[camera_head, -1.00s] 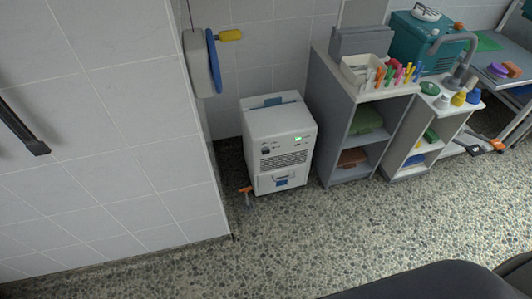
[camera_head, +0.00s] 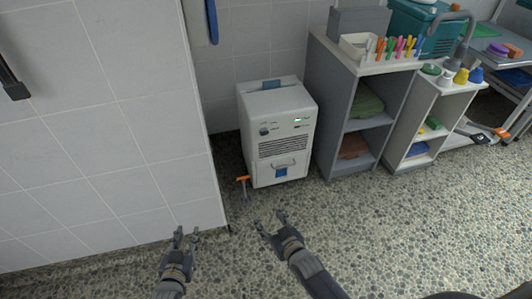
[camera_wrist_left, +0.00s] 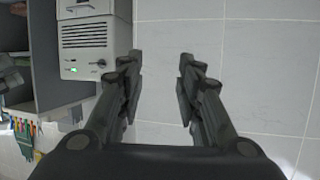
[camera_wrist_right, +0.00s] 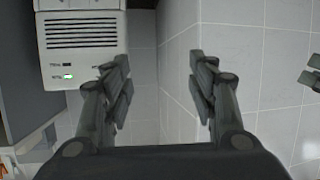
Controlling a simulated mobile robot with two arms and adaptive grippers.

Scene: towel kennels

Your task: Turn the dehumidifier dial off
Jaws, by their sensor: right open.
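The white dehumidifier (camera_head: 262,160) stands on the floor against the tiled wall in the head view. Its small dark dial (camera_head: 264,131) is on the upper left of the front panel, left of a lit green display (camera_head: 300,121). The dial (camera_wrist_left: 101,63) also shows in the left wrist view, just left of a finger. In the right wrist view the dehumidifier (camera_wrist_right: 85,17) is at left, its dial not clearly visible. My left gripper (camera_head: 187,234) is open and empty, lower left of the dehumidifier. My right gripper (camera_head: 270,222) is open and empty, in front of it. Neither touches it.
A tiled wall corner (camera_head: 205,150) juts out left of the dehumidifier. An orange-handled tool (camera_head: 243,180) is by its lower left corner. A grey shelf unit (camera_head: 325,100) stands close on its right. The pebbled floor (camera_head: 400,230) in front is clear.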

